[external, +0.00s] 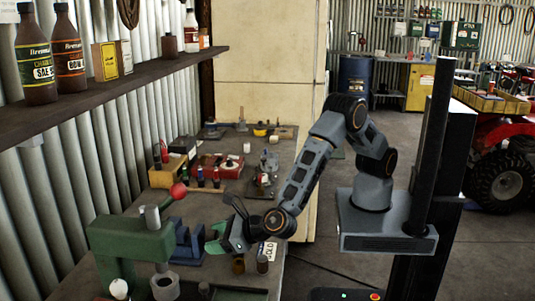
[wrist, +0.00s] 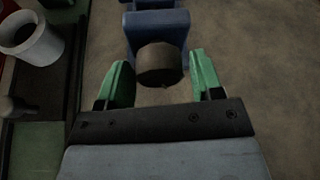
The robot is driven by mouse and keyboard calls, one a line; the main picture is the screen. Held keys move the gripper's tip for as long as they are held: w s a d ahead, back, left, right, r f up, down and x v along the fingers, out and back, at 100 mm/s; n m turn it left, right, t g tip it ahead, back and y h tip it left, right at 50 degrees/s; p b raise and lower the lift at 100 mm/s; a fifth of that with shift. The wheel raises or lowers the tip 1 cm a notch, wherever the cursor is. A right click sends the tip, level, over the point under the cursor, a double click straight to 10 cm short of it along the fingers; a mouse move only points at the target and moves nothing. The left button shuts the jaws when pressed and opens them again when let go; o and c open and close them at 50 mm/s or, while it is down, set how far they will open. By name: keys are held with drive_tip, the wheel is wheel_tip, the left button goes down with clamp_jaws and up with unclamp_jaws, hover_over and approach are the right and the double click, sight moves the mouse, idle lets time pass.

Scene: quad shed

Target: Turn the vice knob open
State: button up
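The blue vice (external: 187,243) stands on the bench, just left of my gripper (external: 222,240) in the external view. In the wrist view, the vice (wrist: 150,22) is at the top centre, with its dark round knob (wrist: 159,66) facing me. My gripper (wrist: 161,75) is open, with one green finger on each side of the knob. Gaps show between the knob and both fingers. In the external view, I cannot make out the knob behind the green fingers.
A green press (external: 130,243) with a red-balled lever stands left of the vice. Bare benchtop (wrist: 260,70) lies to the right.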

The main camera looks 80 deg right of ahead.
drive_tip(key=shift+o, duration=1)
drive_tip(key=d+b+v, duration=0.1)
drive_tip(key=b+v, duration=0.1)
drive_tip(key=v, duration=1.1)
drive_tip(key=shift+s+a+r, duration=0.2)
drive_tip(key=shift+s+a, duration=0.2)
drive_tip(key=shift+a, duration=0.1)
